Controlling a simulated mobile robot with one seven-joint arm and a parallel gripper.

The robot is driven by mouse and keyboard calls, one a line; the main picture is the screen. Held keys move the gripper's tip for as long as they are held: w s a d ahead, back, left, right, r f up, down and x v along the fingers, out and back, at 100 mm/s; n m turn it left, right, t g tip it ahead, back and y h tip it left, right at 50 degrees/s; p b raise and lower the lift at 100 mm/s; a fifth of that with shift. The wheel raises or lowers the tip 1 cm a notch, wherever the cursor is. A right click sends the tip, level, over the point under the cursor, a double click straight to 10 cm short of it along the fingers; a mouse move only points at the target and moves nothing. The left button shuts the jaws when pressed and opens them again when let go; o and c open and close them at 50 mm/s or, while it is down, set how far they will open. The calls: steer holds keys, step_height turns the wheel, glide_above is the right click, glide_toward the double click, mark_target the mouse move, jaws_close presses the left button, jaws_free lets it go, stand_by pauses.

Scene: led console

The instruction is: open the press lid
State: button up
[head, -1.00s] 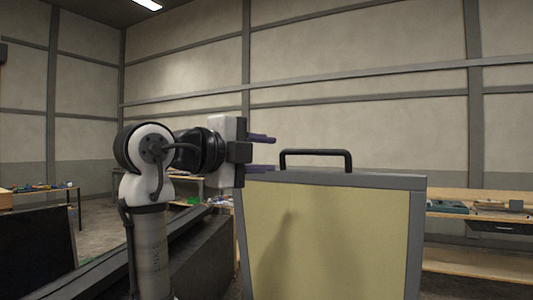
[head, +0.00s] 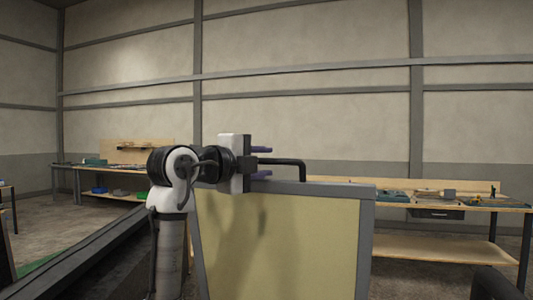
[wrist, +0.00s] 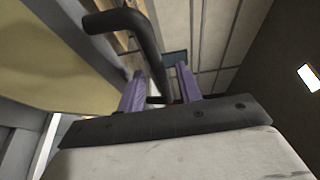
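The press lid (head: 285,245) stands raised as a pale yellow panel in a grey frame, and it also shows in the wrist view (wrist: 55,60). A black bar handle (head: 290,161) is on its top edge. My gripper (head: 266,162) is at the handle's left end, with its purple fingers apart, one above and one below the bar's level. In the wrist view the handle (wrist: 135,28) runs in between the two fingers of my gripper (wrist: 160,72). I see no finger pressed on the bar. The handle's left post is hidden by the gripper.
A workbench (head: 440,250) with tools stands behind to the right. Another bench (head: 120,168) with bins stands at the back left. A dark sloped edge (head: 85,250) runs at the lower left. The space above the lid is clear.

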steer(key=shift+x, duration=0.85)
steer(key=shift+c, duration=0.3)
jaws_close()
